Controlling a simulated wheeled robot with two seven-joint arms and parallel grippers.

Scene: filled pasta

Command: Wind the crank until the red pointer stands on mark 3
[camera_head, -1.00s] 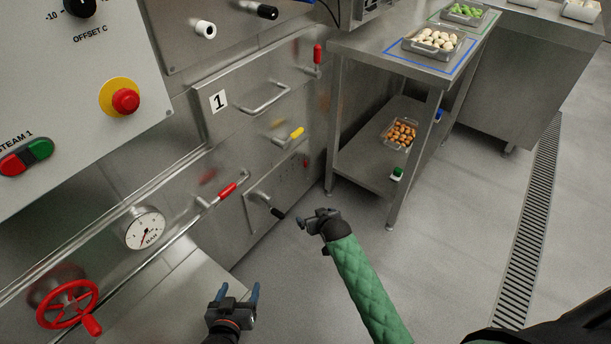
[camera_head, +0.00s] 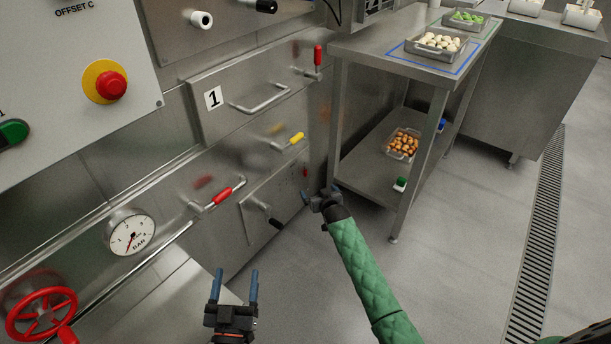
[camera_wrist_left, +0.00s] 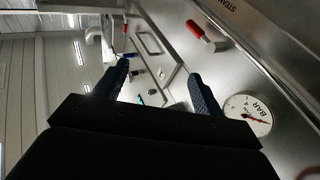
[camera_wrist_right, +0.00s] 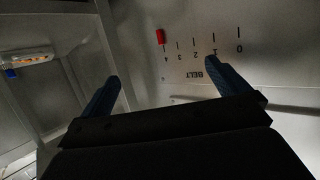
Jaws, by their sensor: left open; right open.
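The crank (camera_head: 262,207) with a black grip is on the low steel panel, left of my right gripper (camera_head: 320,193). My right gripper is open, empty and apart from the crank, close to the panel's right edge. The right wrist view shows the BELT scale (camera_wrist_right: 202,62) with marks 0 to 4, upside down. The red pointer (camera_wrist_right: 160,37) stands at mark 4, the end of the scale. The crank does not show in that view. My left gripper (camera_head: 236,288) is open and empty, low in the head view, away from the crank.
A red-handled lever (camera_head: 222,196), a yellow-handled lever (camera_head: 296,138) and drawer 1's handle (camera_head: 262,98) stick out nearby. A pressure gauge (camera_head: 131,235) and red handwheel (camera_head: 42,314) are at left. A steel table (camera_head: 343,120) with trays stands right of the panel. The floor is open in front.

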